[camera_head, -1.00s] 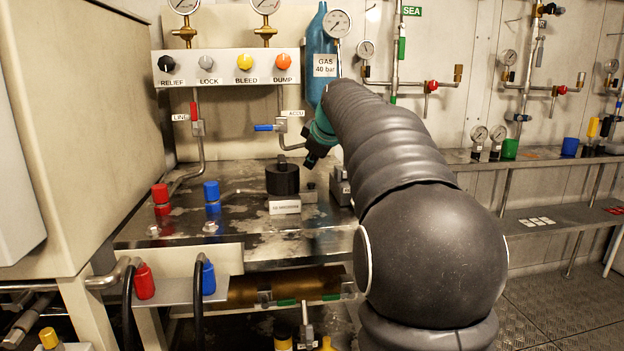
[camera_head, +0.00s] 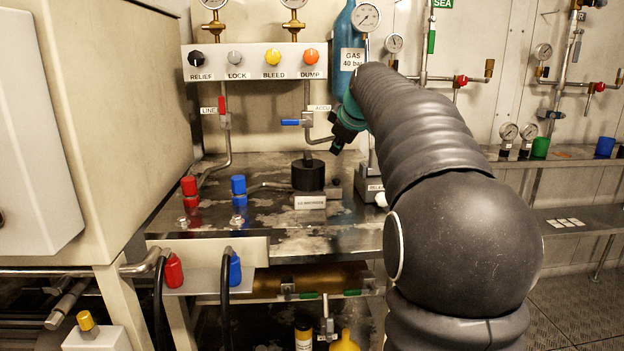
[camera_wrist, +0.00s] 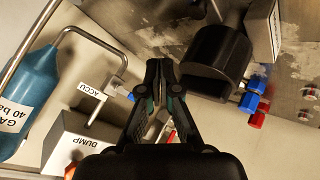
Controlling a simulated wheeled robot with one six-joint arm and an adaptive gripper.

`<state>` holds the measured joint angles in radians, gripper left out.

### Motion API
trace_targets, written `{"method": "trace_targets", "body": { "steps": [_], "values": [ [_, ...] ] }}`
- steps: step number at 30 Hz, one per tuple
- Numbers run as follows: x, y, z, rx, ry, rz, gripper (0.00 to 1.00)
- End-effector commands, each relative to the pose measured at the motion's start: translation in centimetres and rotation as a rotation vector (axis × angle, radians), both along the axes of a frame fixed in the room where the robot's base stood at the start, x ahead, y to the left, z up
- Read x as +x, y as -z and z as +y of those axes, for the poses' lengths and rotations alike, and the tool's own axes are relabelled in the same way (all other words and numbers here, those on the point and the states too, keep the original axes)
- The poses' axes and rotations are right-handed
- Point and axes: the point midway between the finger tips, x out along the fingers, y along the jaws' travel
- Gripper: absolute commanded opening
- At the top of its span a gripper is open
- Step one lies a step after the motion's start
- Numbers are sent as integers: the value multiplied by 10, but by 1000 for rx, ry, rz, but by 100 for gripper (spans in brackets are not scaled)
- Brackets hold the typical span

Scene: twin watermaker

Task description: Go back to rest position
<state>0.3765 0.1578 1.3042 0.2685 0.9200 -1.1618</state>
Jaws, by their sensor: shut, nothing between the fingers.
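My gripper (camera_head: 338,146) hangs above the back of the steel bench (camera_head: 270,215), in front of the panel wall. In the wrist view my gripper (camera_wrist: 165,68) has its two dark fingers close together with nothing between them. A black cylinder with a small stem (camera_head: 308,175) stands on the bench below and left of my gripper in the head view; they are apart. In the wrist view a black hollow part (camera_wrist: 216,62) lies right of the fingertips.
A panel with knobs (camera_head: 255,62), a blue gas bottle (camera_head: 350,30) and a blue-handled valve (camera_head: 291,122) are close behind my gripper. Red (camera_head: 189,188) and blue (camera_head: 239,188) fittings stand on the bench. A large beige cabinet (camera_head: 110,120) fills the left. Floor shows at lower right.

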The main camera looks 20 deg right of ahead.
Motion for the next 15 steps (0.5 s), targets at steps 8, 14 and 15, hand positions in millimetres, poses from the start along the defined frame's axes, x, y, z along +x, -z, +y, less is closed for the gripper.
{"method": "trace_targets", "body": {
  "steps": [8, 14, 15],
  "values": [
    [-16, 2, 17, 30, 18, 12, 0],
    [-78, 22, 71, 140, 102, 64, 0],
    [-94, 28, 82, 165, 125, 76, 0]
  ]
}}
